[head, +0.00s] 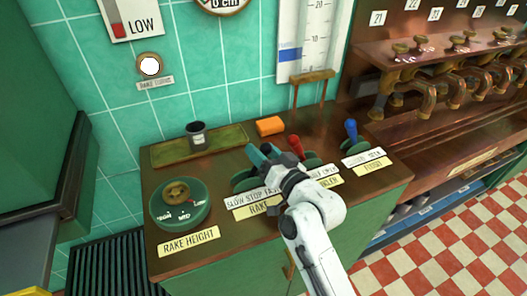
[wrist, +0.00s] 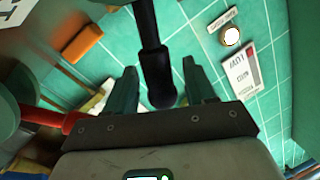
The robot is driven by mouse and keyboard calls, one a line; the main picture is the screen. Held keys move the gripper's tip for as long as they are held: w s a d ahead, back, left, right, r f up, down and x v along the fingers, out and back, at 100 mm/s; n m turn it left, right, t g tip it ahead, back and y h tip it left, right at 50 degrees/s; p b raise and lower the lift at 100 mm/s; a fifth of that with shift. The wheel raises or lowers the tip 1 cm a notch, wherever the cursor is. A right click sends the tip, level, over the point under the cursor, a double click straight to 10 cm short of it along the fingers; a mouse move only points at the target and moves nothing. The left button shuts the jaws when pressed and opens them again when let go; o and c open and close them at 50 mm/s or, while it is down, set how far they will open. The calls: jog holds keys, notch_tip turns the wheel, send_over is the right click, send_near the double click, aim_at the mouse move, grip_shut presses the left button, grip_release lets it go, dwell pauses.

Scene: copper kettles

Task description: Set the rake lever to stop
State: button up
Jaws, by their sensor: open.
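The rake lever (wrist: 152,60) is a black rod with a thicker end, seen in the wrist view between my two teal fingers. My gripper (wrist: 162,88) is open around it, with a gap on both sides. In the head view my gripper (head: 264,153) is over the rake station and hides the lever, so I cannot tell its setting. The scale plate reading SLOW STOP FAST (head: 252,197) lies in front, with a partly covered RAKE label (head: 256,209) below it.
A red lever (head: 296,146) stands close to the right of my gripper, and a blue lever (head: 351,130) farther right. The rake height dial (head: 177,194) is at left. Behind are an orange block (head: 270,126) and a dark cup (head: 196,134) on a tray. A white round lamp (head: 150,65) is on the wall.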

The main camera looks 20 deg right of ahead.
grip_shut()
dwell(0.4)
